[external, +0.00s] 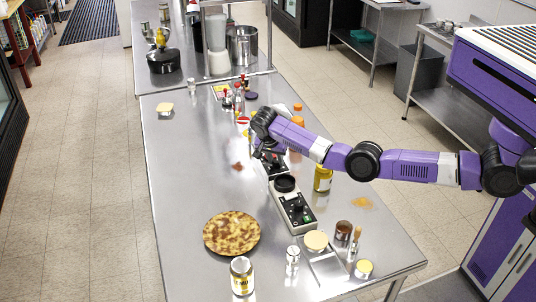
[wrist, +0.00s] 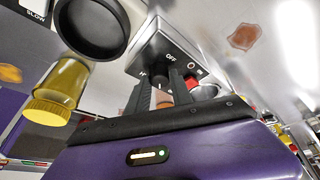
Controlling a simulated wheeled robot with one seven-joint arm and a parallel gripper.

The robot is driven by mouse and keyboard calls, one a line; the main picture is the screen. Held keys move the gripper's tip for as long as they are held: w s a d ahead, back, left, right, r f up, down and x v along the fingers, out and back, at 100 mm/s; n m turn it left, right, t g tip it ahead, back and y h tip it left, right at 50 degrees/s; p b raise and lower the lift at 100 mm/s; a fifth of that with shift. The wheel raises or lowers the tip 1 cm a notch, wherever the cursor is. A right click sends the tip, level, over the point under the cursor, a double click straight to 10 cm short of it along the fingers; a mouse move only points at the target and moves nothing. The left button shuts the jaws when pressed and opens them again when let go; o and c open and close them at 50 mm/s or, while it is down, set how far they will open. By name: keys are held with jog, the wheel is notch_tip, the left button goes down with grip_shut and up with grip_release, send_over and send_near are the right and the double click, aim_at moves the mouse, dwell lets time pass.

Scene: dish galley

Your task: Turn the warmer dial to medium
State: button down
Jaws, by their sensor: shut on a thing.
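The warmer (wrist: 165,45) is a pale box with a black control panel marked OFF. In the wrist view my gripper (wrist: 164,92) is at this panel, its two dark fingers closed on the dial, which is mostly hidden between them. The dial's pointer and the setting it points at cannot be made out. A red knob or light (wrist: 192,83) shows just right of the fingers. In the external view my gripper (external: 268,156) reaches down over the warmer (external: 277,169), hiding much of it.
A round black dish (wrist: 90,25) is close beside the warmer. A second control box (external: 295,212) stands nearer the front. A yellow-lidded jar (external: 322,178) is to the right, bottles (external: 297,115) behind. A pie (external: 231,233) lies front left; the left counter (external: 185,160) is mostly clear.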

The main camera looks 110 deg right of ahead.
dwell(0.4)
jog(key=c, duration=1.1)
grip_release()
jog(key=shift+c, duration=0.2)
jog(key=v, duration=0.7)
jog(key=shift+r+b, duration=0.3)
jog(key=shift+r, duration=0.05)
jog(key=shift+w, duration=0.1)
